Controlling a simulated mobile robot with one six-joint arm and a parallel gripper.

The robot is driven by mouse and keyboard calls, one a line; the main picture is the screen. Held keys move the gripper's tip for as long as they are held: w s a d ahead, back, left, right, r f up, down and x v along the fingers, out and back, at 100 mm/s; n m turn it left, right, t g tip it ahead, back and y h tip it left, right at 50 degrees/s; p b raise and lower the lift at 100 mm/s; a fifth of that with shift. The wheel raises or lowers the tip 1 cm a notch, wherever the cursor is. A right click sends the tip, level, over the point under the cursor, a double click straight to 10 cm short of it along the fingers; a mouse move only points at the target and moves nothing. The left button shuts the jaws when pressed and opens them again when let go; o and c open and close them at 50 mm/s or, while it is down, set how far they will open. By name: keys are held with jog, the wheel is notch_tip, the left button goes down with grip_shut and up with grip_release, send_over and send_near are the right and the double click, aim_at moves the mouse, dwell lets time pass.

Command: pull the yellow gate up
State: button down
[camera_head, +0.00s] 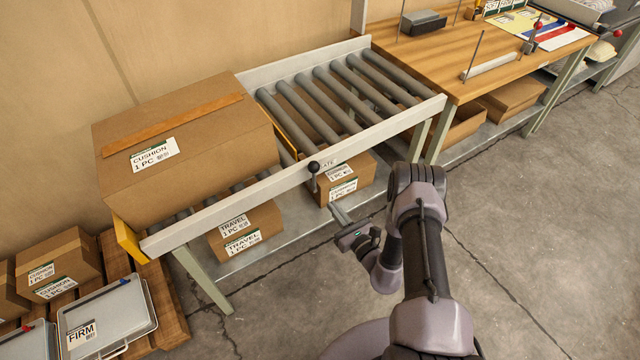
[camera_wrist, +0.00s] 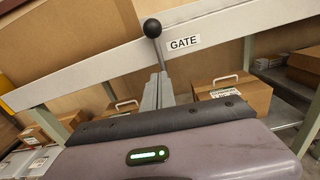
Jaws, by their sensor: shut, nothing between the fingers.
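The yellow gate (camera_head: 291,130) shows as a thin yellow strip across the roller conveyor, just right of the large cushion box (camera_head: 185,145). A lever with a black ball knob (camera_head: 314,167) stands at the conveyor's near rail; the knob (camera_wrist: 152,28) also shows in the wrist view, left of a GATE label (camera_wrist: 184,43). My gripper (camera_head: 337,211) is shut and empty, in front of and below the rail. In the wrist view its fingertips (camera_wrist: 158,82) point up toward the lever; the lever's lower end is partly hidden behind them, and I cannot tell whether they touch.
The conveyor's rollers (camera_head: 345,92) right of the gate are empty. Cartons (camera_head: 347,180) sit on the shelf below. A wooden workbench (camera_head: 450,60) adjoins on the right. A wooden pallet (camera_head: 165,300) with cartons and a FIRM case lies at lower left. The floor at right is clear.

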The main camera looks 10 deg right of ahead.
jog(key=b+x, duration=0.3)
jog(key=x, duration=0.4)
jog(key=shift+w+a+f, duration=0.2)
jog(key=shift+w+a, duration=0.05)
jog(key=shift+w, duration=0.05)
jog(key=r, duration=0.1)
jog(key=w+r, duration=0.1)
jog(key=r, duration=0.1)
jog(key=shift+r, duration=0.3)
jog(key=shift+w+a+r, duration=0.1)
jog(key=shift+r, duration=0.2)
notch_tip(320, 180, up, 6)
jog(key=p, duration=0.4)
send_over(314, 175)
jog(key=v, duration=0.3)
jog(key=shift+r, duration=0.1)
